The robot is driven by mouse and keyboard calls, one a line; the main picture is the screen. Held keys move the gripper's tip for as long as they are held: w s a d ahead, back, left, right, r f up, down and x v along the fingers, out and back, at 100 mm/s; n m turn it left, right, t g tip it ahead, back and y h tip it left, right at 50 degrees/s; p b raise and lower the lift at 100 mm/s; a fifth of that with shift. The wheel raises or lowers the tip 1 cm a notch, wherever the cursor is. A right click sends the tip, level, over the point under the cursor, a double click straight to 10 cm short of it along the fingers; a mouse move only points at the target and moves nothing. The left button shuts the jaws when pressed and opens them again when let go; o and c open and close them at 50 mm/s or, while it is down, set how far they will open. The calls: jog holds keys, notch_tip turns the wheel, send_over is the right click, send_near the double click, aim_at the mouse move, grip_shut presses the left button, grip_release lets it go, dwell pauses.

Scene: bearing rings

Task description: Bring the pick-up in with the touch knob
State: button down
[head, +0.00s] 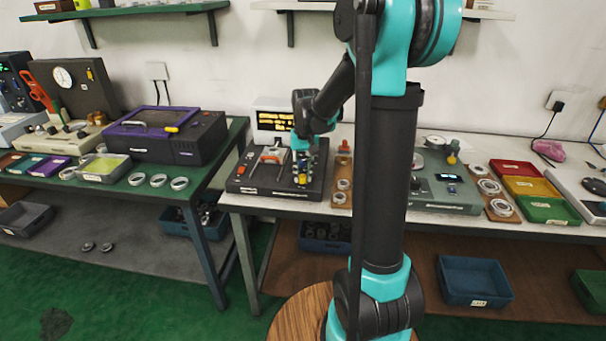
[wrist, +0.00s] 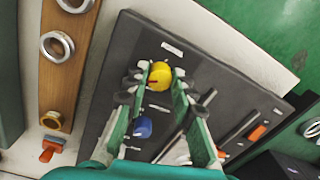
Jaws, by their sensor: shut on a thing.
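A dark tester (head: 255,188) stands on the middle bench, with an amber-lit display (head: 273,120) behind it. My gripper (head: 302,172) is down over its right part. In the wrist view my gripper (wrist: 162,75) has its green fingers on either side of a yellow knob (wrist: 161,74) and is shut on it. A blue knob (wrist: 142,127) sits farther back between the fingers. The labels are too small to read, so I cannot tell which knob is named touch. Metal rods and an orange part (wrist: 257,132) lie beside the fingers; which part is the pick-up is unclear.
A wooden strip (wrist: 66,75) with metal rings lies beside the tester. A grey-green instrument (head: 440,185) and red, yellow and green trays (head: 548,210) are to the right. A purple-lidded machine (head: 165,133) stands on the left bench.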

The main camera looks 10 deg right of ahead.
aim_at(305, 176)
jog(key=shift+m, duration=0.6)
jog(key=c, duration=1.3)
grip_release()
jog(key=shift+o, duration=0.2)
notch_tip(305, 176, up, 12)
jog(key=shift+d, duration=0.2)
jog(key=shift+s, duration=0.1)
jog(key=s+d+f+n+t, duration=0.1)
jog(key=s+d+f+t, duration=0.1)
jog(key=s+f, duration=0.6)
jog(key=s+d+f+t, duration=0.2)
jog(key=s+f, duration=0.7)
jog(key=s, duration=0.4)
jog(key=shift+d+n, duration=0.35)
jog(key=shift+n, duration=0.05)
